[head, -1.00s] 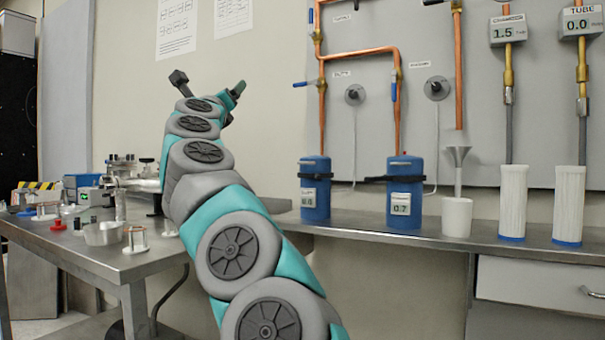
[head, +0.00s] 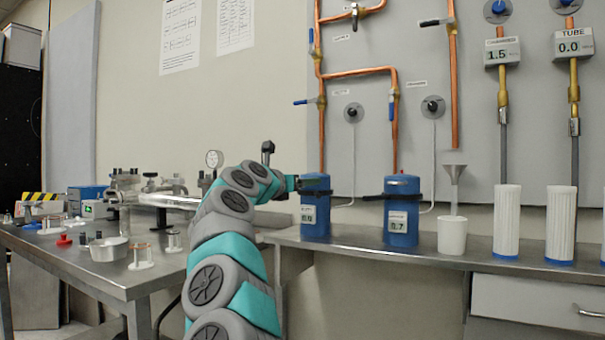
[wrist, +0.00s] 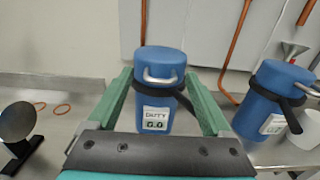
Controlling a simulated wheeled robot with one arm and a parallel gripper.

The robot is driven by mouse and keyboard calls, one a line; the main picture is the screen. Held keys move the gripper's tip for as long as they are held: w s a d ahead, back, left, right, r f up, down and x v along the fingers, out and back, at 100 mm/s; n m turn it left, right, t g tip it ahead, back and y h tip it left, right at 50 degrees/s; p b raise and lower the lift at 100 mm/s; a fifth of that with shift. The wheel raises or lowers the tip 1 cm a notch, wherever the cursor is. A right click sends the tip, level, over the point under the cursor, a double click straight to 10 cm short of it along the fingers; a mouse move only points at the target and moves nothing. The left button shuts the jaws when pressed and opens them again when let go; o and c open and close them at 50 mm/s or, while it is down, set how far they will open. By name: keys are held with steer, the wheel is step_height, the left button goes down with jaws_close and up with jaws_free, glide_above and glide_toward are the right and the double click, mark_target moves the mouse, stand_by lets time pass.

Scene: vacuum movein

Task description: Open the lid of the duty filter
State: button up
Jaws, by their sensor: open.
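The duty filter is a blue canister (head: 316,222) with a white label, the left one of two on the metal bench. In the wrist view the duty filter (wrist: 155,103) stands upright, with a blue lid (wrist: 160,57), a silver handle (wrist: 161,76) on the lid's front and a black band with a lever below it. My gripper (wrist: 158,76) is open, its green fingers on either side of the canister in that view, holding nothing. In the head view my gripper (head: 297,183) is at the canister's upper left; contact cannot be told.
A second blue canister (head: 402,222) stands to the right, then a white cup (head: 452,236) with a funnel and white ribbed filters (head: 507,220). Copper pipes (head: 321,130) run on the wall panel behind. A metal table (head: 100,280) with small parts is at left.

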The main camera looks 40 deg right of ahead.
steer(key=shift+w+d, duration=0.2)
steer(key=shift+d, duration=0.3)
jaws_close()
stand_by(0.4)
stand_by(0.4)
